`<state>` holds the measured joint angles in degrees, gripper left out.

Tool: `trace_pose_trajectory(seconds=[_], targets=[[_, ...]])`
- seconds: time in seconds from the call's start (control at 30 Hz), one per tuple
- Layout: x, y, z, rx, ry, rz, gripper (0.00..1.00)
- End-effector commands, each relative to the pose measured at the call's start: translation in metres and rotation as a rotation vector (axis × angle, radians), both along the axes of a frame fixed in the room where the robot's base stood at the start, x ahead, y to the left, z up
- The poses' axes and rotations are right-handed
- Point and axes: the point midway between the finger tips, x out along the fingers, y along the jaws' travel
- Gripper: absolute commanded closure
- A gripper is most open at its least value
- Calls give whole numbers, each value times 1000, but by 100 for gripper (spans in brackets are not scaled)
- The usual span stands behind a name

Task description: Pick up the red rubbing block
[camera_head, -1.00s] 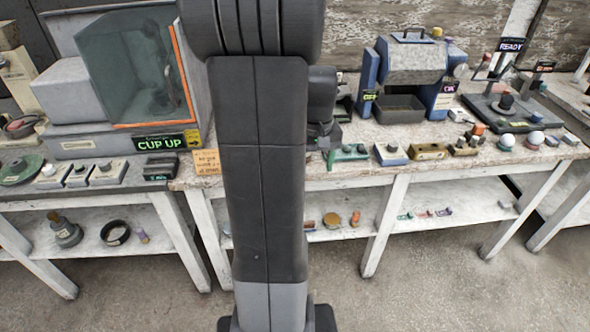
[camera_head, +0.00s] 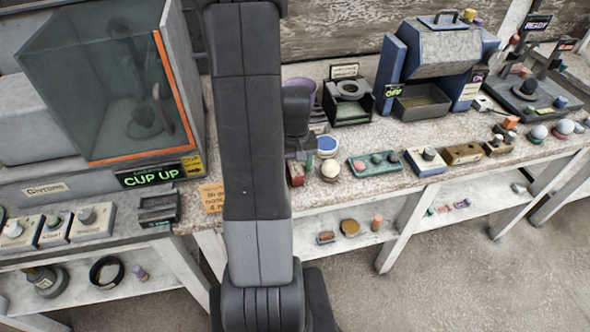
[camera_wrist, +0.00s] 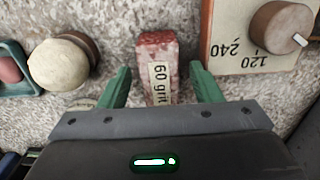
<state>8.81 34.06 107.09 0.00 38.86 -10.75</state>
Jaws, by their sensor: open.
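The red rubbing block (camera_wrist: 157,52) stands out in the wrist view, a rough red bar with a pale "60 grit" label on it. My gripper (camera_wrist: 160,78) is open, with one green finger on each side of the block and a visible gap to each. The near end of the block is hidden by the gripper body. I cannot tell how far the fingertips are above the bench. In the head view the block (camera_head: 296,173) shows at the bench's front edge, just right of my arm, which hides part of the gripper.
A plaster ball (camera_wrist: 62,64) on a brown base stands left of the block in the wrist view. A box with a dial (camera_wrist: 282,28) marked 240 and 120 is close on the right. In the head view, a green tray (camera_head: 375,163) of small balls lies further right.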

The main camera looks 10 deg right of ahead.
Motion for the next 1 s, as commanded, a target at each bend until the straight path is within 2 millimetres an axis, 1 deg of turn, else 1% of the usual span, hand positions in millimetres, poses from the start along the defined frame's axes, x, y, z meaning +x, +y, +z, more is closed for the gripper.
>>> trace_pose_trajectory(seconds=[0.1, 0.27, 0.3, 0.37, 0.4, 0.57, 0.6, 0.83, 0.93, 1.0], targets=[[0, 0, -4, 0, 1, 0, 42], [0, 0, -4, 0, 0, 0, 42], [0, 0, -4, 0, 0, 0, 46], [0, 0, -4, 0, 0, 0, 58], [0, 0, -4, 0, 0, 0, 65], [0, 0, -3, 0, 0, 0, 97], [0, 0, -3, 0, -1, 0, 98], [1, 0, -1, 0, -2, 0, 98], [1, 0, 7, -1, -5, 0, 98], [2, 0, 16, -1, -6, 0, 98]])
